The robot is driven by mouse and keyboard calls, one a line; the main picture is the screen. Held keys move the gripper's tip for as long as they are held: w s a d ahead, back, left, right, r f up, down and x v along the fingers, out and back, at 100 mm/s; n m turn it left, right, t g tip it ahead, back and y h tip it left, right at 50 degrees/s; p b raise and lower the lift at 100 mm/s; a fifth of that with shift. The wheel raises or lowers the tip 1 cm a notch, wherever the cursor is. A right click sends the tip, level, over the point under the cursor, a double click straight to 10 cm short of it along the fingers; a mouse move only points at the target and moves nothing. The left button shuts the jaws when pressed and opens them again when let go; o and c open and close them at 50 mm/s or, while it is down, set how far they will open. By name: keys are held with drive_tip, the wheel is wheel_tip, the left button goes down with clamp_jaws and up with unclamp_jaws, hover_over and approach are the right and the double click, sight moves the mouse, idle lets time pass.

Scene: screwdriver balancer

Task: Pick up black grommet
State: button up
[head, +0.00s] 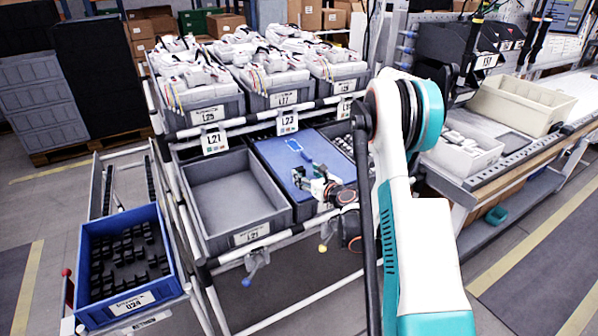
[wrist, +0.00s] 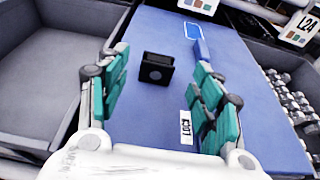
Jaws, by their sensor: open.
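A small black grommet (wrist: 156,69), block-shaped with a round mark on its face, sits on the flat blue surface (wrist: 150,115) in the wrist view. My gripper (wrist: 165,85) is open, with its teal-padded fingers apart. The grommet shows between the fingers, nearer the left one, and appears apart from both; its distance from them is hard to judge. In the head view, my gripper (head: 316,187) is over the blue surface in the middle of the lower rack, and I cannot make out the grommet there.
An empty grey bin (head: 240,200) stands left of the blue surface. A blue bin (head: 83,260) with several black parts is at the lower left. Full grey bins (head: 205,118) line the shelf above. A bin of metal parts (wrist: 292,98) lies on the right.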

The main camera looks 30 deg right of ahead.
sight(301, 171)
drive_tip(key=shift+w+a+f+b, duration=0.1)
drive_tip(key=shift+w+f+b, duration=0.2)
drive_tip(key=shift+w, duration=0.7)
drive_tip(key=shift+w+a+f+b, duration=0.15)
drive_tip(key=shift+w+b, duration=0.3)
drive_tip(key=shift+w, duration=0.5)
drive_tip(key=shift+w+d+f+b, duration=0.1)
drive_tip(key=shift+w+f+b, duration=0.2)
drive_tip(key=shift+w, duration=0.7)
drive_tip(key=shift+r, duration=0.1)
drive_tip(key=c, duration=1)
